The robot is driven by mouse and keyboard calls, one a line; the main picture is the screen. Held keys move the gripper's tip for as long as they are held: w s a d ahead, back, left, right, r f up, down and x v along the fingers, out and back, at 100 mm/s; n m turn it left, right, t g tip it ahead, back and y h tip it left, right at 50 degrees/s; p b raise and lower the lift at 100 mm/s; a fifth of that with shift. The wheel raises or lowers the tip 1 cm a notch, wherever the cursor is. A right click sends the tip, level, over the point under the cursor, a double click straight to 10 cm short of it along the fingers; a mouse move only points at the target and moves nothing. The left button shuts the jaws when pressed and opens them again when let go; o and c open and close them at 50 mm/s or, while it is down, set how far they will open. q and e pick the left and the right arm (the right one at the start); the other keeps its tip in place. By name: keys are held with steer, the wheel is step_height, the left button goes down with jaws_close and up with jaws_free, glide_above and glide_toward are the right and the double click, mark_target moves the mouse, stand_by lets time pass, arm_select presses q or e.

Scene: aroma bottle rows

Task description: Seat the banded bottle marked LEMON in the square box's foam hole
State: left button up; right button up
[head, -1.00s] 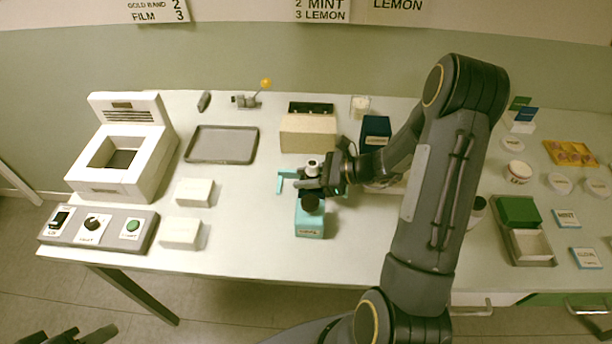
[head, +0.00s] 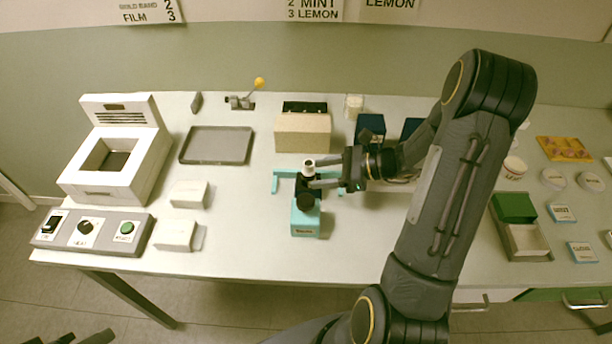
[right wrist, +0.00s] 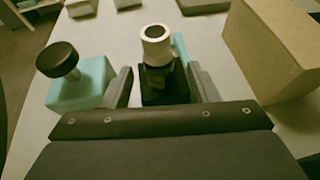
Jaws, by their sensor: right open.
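A small dark piece with a pale, ring-like top (head: 309,163) stands at the teal press (head: 305,221), beside its black knob (head: 305,202). In the right wrist view the pale top (right wrist: 156,44) sits above a black square body (right wrist: 164,84); no marking is readable, so I cannot tell whether it is the LEMON bottle. My right gripper (head: 322,174) is open, with its fingers (right wrist: 164,88) to either side of the black body and a gap showing. A dark part at the lower left edge may be my left gripper (head: 85,338). I cannot pick out the foam hole.
A tan box (head: 302,136) stands behind the press, with a navy box (head: 370,128) right of it. White blocks (head: 187,194), a grey tray (head: 217,145) and a white machine (head: 112,170) are left.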

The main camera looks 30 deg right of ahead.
steer(key=v, duration=0.5)
steer(key=shift+s+d, duration=0.1)
steer(key=shift+d, duration=0.1)
steer(key=shift+s+a+r, duration=0.1)
steer(key=shift+s+r, duration=0.05)
steer(key=shift+r, duration=0.2)
steer(key=s+a+r+n+g, duration=0.4)
steer(key=s+a+r+n, duration=0.25)
steer(key=a+n, duration=0.35)
steer(key=s+a+r+n+t+h, duration=0.1)
steer(key=s+a+n+h, duration=0.3)
steer(key=s+n, duration=0.6)
steer(key=r+n+h, duration=0.1)
steer(key=n+h, duration=0.1)
steer(key=n, duration=0.2)
steer(key=shift+h, duration=0.4)
steer(key=shift+s, duration=0.15)
